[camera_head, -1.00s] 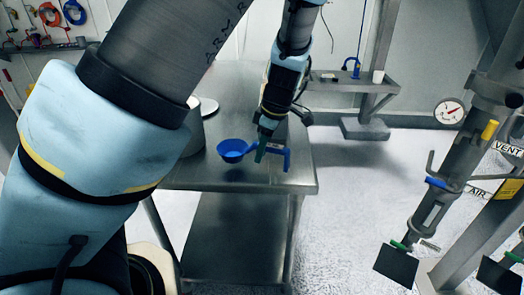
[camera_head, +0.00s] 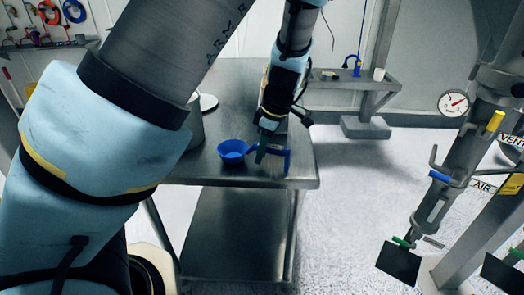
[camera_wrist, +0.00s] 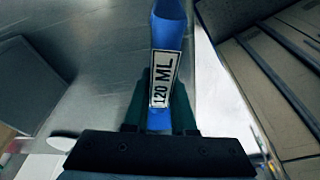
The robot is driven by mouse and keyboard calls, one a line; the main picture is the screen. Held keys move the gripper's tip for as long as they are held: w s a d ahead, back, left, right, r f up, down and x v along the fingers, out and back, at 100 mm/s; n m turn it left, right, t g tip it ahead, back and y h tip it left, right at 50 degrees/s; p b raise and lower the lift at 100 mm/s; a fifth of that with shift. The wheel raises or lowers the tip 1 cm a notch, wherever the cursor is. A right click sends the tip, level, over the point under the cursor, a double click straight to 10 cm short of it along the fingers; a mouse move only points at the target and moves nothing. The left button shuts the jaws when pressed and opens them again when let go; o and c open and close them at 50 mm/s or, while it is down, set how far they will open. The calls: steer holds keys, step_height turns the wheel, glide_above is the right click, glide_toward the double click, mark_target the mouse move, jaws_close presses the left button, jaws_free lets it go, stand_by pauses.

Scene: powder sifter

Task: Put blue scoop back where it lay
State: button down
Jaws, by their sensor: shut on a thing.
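The blue scoop (camera_head: 232,151) is over the right front part of the steel table (camera_head: 240,100), its bowl facing up and to the left of my gripper. My gripper (camera_head: 261,155) points down and is shut on the scoop's handle. The wrist view shows the blue handle (camera_wrist: 168,30) between the dark green fingers (camera_wrist: 160,105), with a "120 ML" label on it. The handle's forked end shows right of the fingers in the head view. The bowl is very low over the tabletop; I cannot tell whether it touches.
A grey round container (camera_head: 192,130) stands on the table, partly hidden by my arm. The table's right edge is close to the scoop. A pipe with a gauge (camera_head: 453,103) is at the right.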

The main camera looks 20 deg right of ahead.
steer(key=shift+f, duration=0.35)
steer(key=c, duration=0.7)
jaws_free()
steer(key=shift+o, duration=0.2)
steer(key=b+v, duration=0.1)
steer(key=v, duration=1)
steer(key=a+f+m+h, duration=0.2)
steer(key=a+m, duration=0.8)
steer(key=a, duration=2.1)
steer(key=shift+a+f+m, duration=0.2)
steer(key=shift+f+m, duration=0.2)
steer(key=shift+f, duration=0.45)
